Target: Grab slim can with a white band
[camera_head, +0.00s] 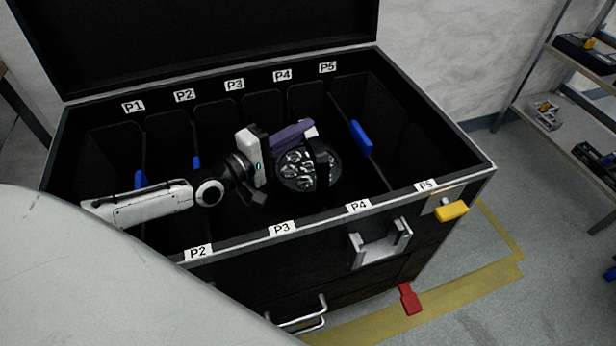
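A par can (296,172) lies in the open black case, its round face with several clear lenses turned up toward me. A purple part (291,138) with a white piece (310,128) at its right end shows just behind the face. A black upright piece crosses the face's right side. My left gripper (262,172) reaches in from the left, its white body close to the face's left edge. I cannot tell whether it touches the can, and its fingers are too dark to read. My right gripper is not in view.
The case (470,165) has slots labelled P1 to P5, split by dark dividers with blue tabs (360,138). Its raised lid (200,35) stands behind. The P5 slot at right looks empty. A shelf (560,75) stands at the far right.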

